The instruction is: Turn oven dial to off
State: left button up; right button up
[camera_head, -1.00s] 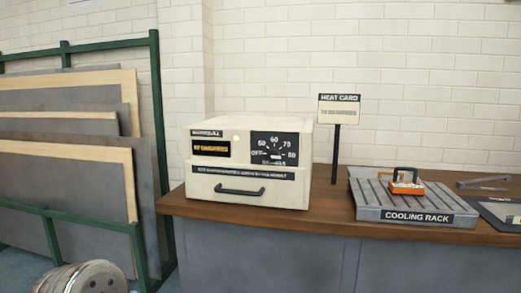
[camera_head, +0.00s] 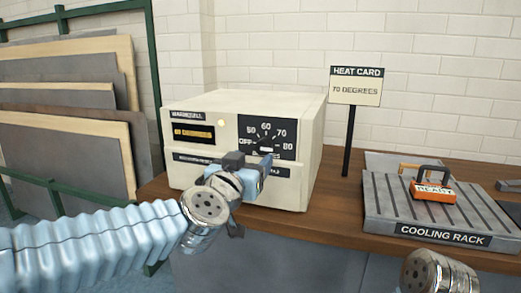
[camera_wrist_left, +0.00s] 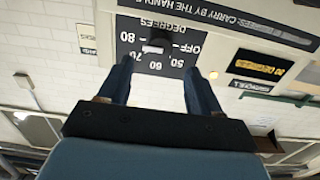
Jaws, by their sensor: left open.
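The cream oven (camera_head: 240,106) stands on the wooden bench. Its black dial panel (camera_head: 284,127) is marked OFF, 50, 60, 70 and 80. In the left wrist view the panel (camera_wrist_left: 180,65) is upside down, and the knob (camera_wrist_left: 153,47) lies between and just beyond the tips of my open left gripper (camera_wrist_left: 157,68). The fingers appear apart from it. A round part of my right arm shows at bottom right; its fingers are out of view.
A heat card sign (camera_head: 355,87) reading 70 degrees stands right of the oven. A cooling rack (camera_head: 440,237) holds an orange block (camera_head: 433,190) with a dark handle. Sheets in a green rack (camera_head: 155,100) stand at left. Bench (camera_head: 335,210) between oven and rack is clear.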

aim_at(262, 149)
pick_arm(q)
jog(key=x, duration=0.7)
jog(key=shift+w+d, duration=0.1)
jog(key=shift+w, duration=0.1)
jog(key=c, duration=1)
jog(key=shift+c, duration=0.2)
